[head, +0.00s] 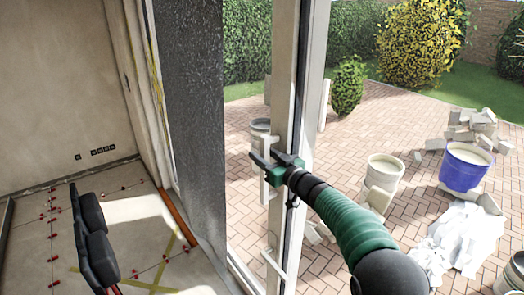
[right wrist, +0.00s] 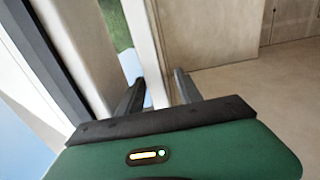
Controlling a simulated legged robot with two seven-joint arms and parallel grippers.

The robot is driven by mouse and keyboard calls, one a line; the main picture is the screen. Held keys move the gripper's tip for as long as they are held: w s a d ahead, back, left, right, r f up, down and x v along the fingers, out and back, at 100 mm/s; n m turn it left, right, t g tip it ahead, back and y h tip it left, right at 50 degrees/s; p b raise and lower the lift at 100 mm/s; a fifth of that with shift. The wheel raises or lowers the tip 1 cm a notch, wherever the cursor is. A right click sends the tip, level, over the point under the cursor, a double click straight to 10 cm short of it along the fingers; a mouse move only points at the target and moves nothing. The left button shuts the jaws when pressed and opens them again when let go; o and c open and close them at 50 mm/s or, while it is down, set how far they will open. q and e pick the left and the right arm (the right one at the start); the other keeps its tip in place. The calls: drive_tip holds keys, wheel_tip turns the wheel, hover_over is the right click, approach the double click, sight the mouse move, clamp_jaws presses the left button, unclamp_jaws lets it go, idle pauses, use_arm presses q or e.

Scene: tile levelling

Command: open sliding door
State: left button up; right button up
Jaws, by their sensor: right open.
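The sliding door's pale frame post (head: 284,75) stands upright in the middle of the head view. A white vertical bar handle (head: 265,192) is on it, and it also shows in the right wrist view (right wrist: 148,50). My right gripper (head: 268,166) is at the upper part of this handle, with its green and black body coming from the right. In the right wrist view its two dark fingers (right wrist: 158,90) are apart, with the white bar between them. Whether they touch the bar I cannot tell. My left gripper is not in view.
Outside on the brick paving stand a white bucket (head: 382,174), a blue bucket (head: 463,170) and a crumpled white sheet (head: 458,240). A dark padded object (head: 95,245) stands indoors on the left, near tiles with red clips.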

drive_tip(key=shift+d+f, duration=0.1)
drive_tip(key=shift+d, duration=0.5)
drive_tip(key=shift+w+d, duration=0.1)
drive_tip(key=shift+w, duration=0.05)
drive_tip(key=shift+c, duration=2.2)
drive_tip(key=shift+a, duration=0.7)
clamp_jaws()
drive_tip(key=shift+d, duration=0.3)
drive_tip(key=shift+a+r, duration=0.1)
drive_tip(key=shift+r, duration=0.1)
